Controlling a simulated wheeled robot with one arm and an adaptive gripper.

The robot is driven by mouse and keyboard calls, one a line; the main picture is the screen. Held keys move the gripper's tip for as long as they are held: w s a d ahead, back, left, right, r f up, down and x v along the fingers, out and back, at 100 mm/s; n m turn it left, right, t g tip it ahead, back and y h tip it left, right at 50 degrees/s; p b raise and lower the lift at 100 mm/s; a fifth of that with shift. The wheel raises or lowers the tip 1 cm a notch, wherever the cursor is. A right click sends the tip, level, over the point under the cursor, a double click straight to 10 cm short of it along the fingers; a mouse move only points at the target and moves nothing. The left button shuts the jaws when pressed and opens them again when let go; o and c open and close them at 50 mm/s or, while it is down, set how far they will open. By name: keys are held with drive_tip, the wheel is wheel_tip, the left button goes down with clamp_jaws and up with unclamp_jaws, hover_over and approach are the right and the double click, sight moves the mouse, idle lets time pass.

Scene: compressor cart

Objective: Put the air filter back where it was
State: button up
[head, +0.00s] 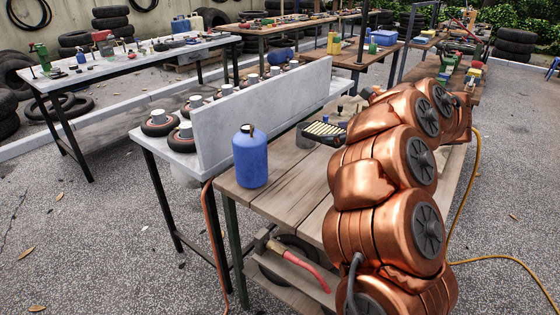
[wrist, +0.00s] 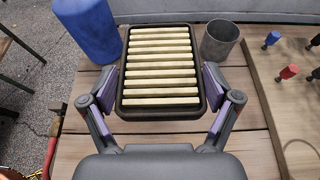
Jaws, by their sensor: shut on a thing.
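The air filter (wrist: 160,70) has a black rectangular frame with pale yellow pleats. It lies between the fingers of my gripper (wrist: 160,84), which is shut on its two long sides. In the head view the filter (head: 325,130) shows over the wooden bench (head: 288,195), beside my arm. My arm hides most of the gripper there. I cannot tell whether the filter touches the bench top. A grey open cup (wrist: 219,42) stands just right of the filter in the wrist view. It also shows in the head view (head: 304,138).
A blue canister (head: 250,158) stands near the filter's left side in the wrist view (wrist: 88,30). A pale upright panel (head: 265,108) runs behind. A board with red and blue knobs (wrist: 270,85) lies at right. Bare planks are in front of the canister.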

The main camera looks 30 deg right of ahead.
wheel_tip(320, 180, down, 9)
drive_tip(key=b, duration=0.9)
hover_over(288, 161)
drive_tip(key=shift+s+f, duration=0.35)
drive_tip(key=shift+f, duration=0.3)
drive_tip(key=shift+w+f+b, duration=0.15)
drive_tip(key=shift+f+b, duration=0.05)
drive_tip(key=shift+f, duration=0.7)
drive_tip(key=shift+w+f+b, duration=0.1)
drive_tip(key=shift+f+b, duration=0.05)
drive_tip(key=shift+f, duration=0.75)
drive_tip(key=o, duration=1.1)
drive_tip(key=shift+f, duration=0.1)
drive_tip(key=v, duration=1.2)
drive_tip(key=shift+s+p, duration=0.1)
drive_tip(key=shift+p, duration=0.3)
